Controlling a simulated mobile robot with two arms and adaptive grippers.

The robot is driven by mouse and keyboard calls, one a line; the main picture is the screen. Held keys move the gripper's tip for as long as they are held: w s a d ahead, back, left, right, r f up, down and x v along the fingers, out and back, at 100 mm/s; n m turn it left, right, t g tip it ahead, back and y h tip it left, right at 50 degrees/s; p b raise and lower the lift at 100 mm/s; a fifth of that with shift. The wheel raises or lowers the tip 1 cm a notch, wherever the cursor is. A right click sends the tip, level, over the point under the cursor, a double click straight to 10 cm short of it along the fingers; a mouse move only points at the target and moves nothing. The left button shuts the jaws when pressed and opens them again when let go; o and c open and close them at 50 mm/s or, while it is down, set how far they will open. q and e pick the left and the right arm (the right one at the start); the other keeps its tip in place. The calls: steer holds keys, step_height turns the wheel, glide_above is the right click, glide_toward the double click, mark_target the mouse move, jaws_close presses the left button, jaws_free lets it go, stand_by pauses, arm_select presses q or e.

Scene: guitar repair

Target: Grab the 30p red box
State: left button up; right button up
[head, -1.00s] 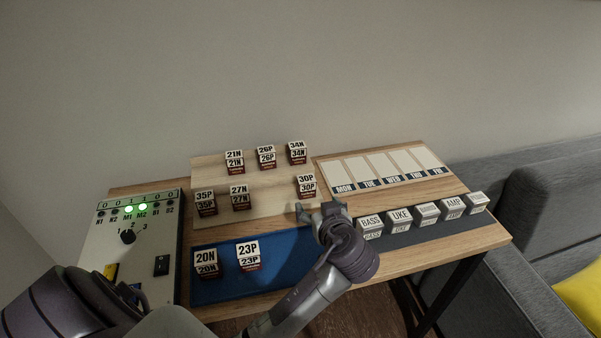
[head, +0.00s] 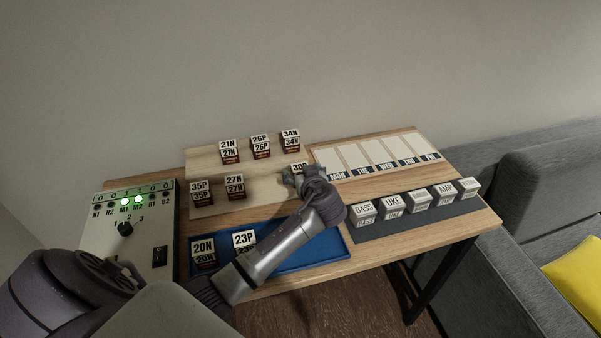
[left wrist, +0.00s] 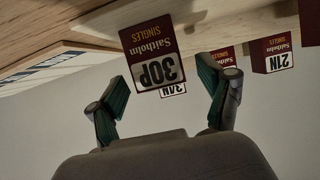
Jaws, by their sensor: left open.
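The 30P box (head: 299,167) is dark red with a white label and stands on the light wooden board (head: 262,188), at its right part. In the head view my left gripper (head: 290,177) is right in front of it and hides most of it. In the left wrist view, which looks upside down, the 30P box (left wrist: 153,62) lies ahead between the two open green-padded fingers of the left gripper (left wrist: 167,98). The fingers are apart from the box on both sides in that picture. My right gripper is not in view.
Boxes 34N (head: 291,141), 26P (head: 261,147) and 21N (head: 229,152) stand behind; 27N (head: 235,187) and 35P (head: 201,193) stand left. A blue tray (head: 318,259) holds 20N and 23P in front. A switch panel (head: 106,237) is at left.

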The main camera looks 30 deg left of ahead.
arm_select(q)
steer(key=shift+x, duration=0.95)
steer(key=shift+s, duration=0.1)
steer(key=shift+c, duration=0.3)
steer(key=c, duration=1.3)
steer(key=shift+o, duration=0.2)
